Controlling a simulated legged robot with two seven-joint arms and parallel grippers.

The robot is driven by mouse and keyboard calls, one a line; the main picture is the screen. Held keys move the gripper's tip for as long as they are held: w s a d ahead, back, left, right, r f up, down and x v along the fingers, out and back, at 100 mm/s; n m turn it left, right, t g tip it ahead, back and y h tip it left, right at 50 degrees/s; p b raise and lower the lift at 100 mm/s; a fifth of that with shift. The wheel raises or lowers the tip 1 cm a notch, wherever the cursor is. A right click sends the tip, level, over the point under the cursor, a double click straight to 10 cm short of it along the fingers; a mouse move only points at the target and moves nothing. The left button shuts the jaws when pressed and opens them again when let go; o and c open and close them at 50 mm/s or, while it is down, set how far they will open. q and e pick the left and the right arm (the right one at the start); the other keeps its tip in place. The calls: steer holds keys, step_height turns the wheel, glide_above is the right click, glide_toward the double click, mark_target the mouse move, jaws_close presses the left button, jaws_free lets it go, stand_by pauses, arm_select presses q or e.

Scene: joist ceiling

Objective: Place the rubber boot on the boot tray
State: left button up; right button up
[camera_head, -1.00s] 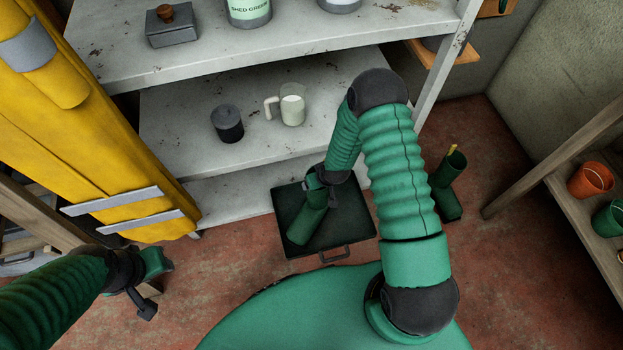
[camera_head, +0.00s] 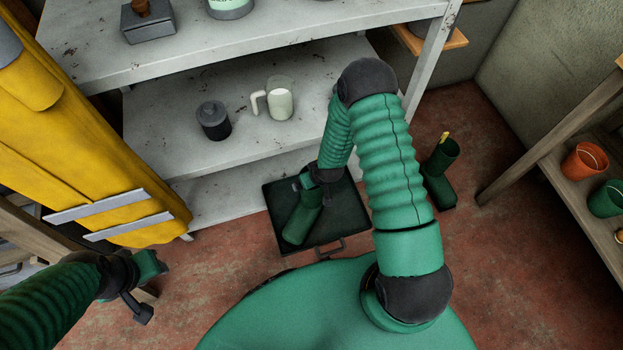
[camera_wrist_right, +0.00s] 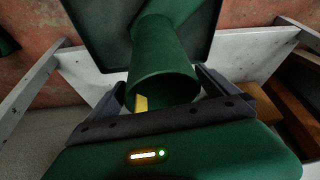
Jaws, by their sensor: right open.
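A green rubber boot (camera_head: 302,219) is on the black boot tray (camera_head: 344,213) on the floor, below the shelf. My right gripper (camera_head: 318,186) is at the boot's top end and hides part of it. In the right wrist view the boot's round opening (camera_wrist_right: 163,88), with a yellow tab inside, lies between the open fingers (camera_wrist_right: 162,96); whether they touch it is unclear. The tray (camera_wrist_right: 95,30) shows beyond the boot. My left gripper (camera_head: 143,290) hangs empty at the lower left, away from the boot; its jaw opening is unclear.
A second green boot (camera_head: 438,178) with a yellow tab stands on the floor right of the tray. The metal shelf (camera_head: 180,135) holds a dark canister (camera_head: 213,122) and a mug (camera_head: 279,103). Yellow waterproofs (camera_head: 90,150) hang at left. Pots (camera_head: 585,160) sit on a right-hand rack.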

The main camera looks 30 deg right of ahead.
steer(key=p+v, duration=0.3)
steer(key=v, duration=0.7)
steer(key=shift+r+p, duration=0.1)
steer(key=shift+p, duration=0.3)
steer(key=s+a+r, duration=0.2)
steer(key=s+r, duration=0.1)
steer(key=r, duration=0.4)
steer(key=s+a+r+g, duration=0.1)
steer(key=s+a+r, duration=0.1)
steer(key=r, duration=0.5)
steer(key=s+a+r+n, duration=0.1)
steer(key=s+a+r, duration=0.2)
steer(key=r, duration=0.4)
steer(key=shift+s+a+g, duration=0.3)
steer(key=shift+s+g, duration=0.05)
steer(key=shift+g, duration=0.05)
